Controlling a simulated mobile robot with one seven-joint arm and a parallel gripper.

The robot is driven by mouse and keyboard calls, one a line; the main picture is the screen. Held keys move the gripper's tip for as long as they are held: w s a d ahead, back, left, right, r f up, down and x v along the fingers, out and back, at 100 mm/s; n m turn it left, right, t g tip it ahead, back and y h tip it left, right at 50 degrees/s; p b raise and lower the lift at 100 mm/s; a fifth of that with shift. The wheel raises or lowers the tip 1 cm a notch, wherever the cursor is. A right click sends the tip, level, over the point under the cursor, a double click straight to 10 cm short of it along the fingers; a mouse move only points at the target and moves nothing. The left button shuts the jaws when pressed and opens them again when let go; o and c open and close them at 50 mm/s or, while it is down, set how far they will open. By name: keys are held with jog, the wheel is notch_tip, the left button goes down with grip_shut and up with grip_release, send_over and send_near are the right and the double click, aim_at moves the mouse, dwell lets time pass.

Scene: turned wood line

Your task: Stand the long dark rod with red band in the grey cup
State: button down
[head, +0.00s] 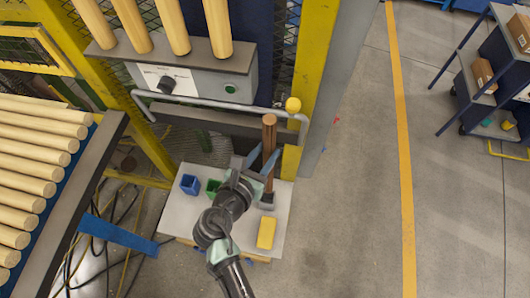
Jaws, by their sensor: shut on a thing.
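The long dark rod (269,135) is brown and stands nearly upright over the right part of the pale worktop. Its red band cannot be made out at this size. My gripper (265,161) is shut on the rod around its middle, with a pale blue finger on either side. The grey cup (266,201) is on the worktop right under the rod. The rod's lower end meets the cup's outline, but I cannot tell whether it is inside the cup or above it.
A blue cup (190,184) and a green cup (213,187) stand left of my gripper. A yellow block (266,233) lies in front of the grey cup. A grey rail (215,103) and a yellow post (313,75) stand close behind. Open floor lies to the right.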

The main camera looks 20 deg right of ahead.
jog(key=shift+f+b, duration=2.9)
jog(key=shift+b, duration=0.25)
jog(key=shift+r, duration=0.1)
jog(key=shift+p, duration=0.5)
jog(key=shift+f, duration=0.25)
notch_tip(320, 180, down, 8)
jog(key=b, duration=0.6)
jog(key=shift+f, duration=0.15)
